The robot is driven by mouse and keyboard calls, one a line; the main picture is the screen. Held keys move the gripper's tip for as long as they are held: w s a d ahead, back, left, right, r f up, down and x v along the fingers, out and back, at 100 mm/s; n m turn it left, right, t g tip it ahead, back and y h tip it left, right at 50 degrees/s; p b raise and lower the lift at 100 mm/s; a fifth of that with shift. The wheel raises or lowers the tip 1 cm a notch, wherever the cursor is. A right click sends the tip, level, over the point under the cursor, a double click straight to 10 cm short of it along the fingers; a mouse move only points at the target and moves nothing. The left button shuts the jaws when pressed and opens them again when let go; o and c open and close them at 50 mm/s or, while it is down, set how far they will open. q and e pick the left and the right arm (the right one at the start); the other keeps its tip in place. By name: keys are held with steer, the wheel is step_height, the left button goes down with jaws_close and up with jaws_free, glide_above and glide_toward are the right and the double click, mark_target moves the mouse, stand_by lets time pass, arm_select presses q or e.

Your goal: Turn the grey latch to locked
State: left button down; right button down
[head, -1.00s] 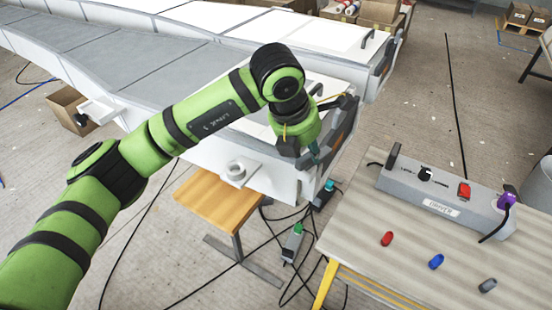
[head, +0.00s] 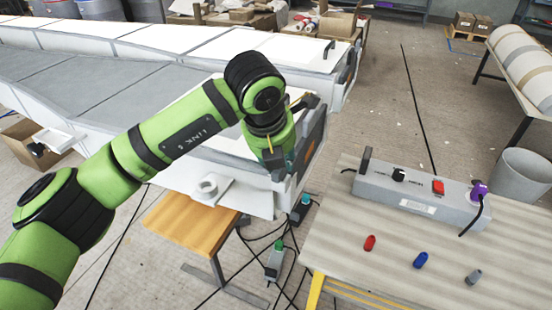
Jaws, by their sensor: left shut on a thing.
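My left gripper (head: 289,158) is at the front right corner of the nearer mould, against its grey end plate (head: 315,130). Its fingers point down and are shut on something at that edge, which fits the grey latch. The gripper and wrist cover most of the latch, so I cannot read its angle or whether it is locked. My right gripper is not in view.
A table (head: 340,230) at right holds a grey switch box (head: 375,187) and red (head: 370,243), blue (head: 421,260) and grey (head: 474,277) pieces. A wooden stool (head: 190,222) and cables lie below the mould. A second mould (head: 230,45) is behind.

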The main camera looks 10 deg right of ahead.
arm_select(q)
steer(key=c, duration=1)
jaws_free()
steer(key=v, duration=1.2)
steer(key=shift+w, duration=0.1)
